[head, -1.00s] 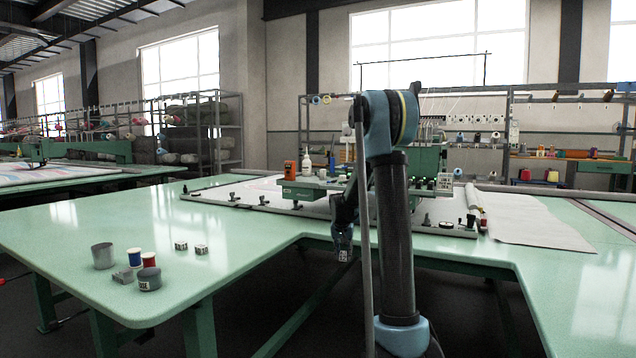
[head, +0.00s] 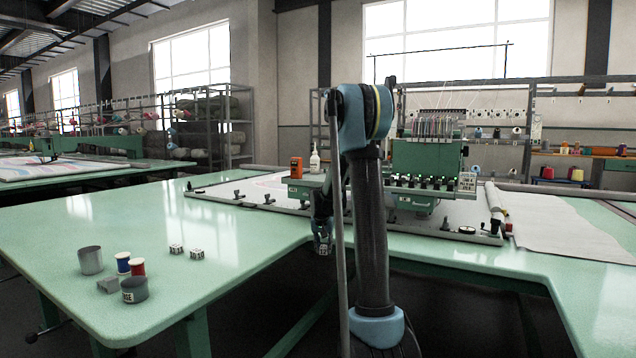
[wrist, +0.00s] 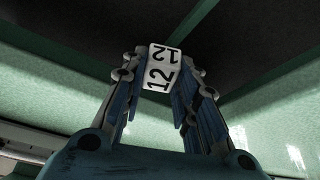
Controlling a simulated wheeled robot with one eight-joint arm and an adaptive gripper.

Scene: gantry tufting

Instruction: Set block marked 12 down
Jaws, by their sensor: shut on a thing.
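The block marked 12 (wrist: 161,70) is a small white cube with black digits on two visible faces. In the wrist view my gripper (wrist: 162,78) is shut on it, a finger on each side. In the head view my gripper (head: 322,240) hangs low in front of the notch in the green table's edge, with the block (head: 323,251) small at its tip. The block is held in the air. Dark floor and the green table's edges show behind it in the wrist view.
Two small marked blocks (head: 186,252) stand on the green table (head: 130,222). Left of them are a grey cup (head: 90,261), a grey block (head: 109,285), blue and red spools (head: 137,266) and a dark round tin (head: 134,290). Clear tabletop lies around them. An embroidery machine (head: 422,160) stands behind my arm.

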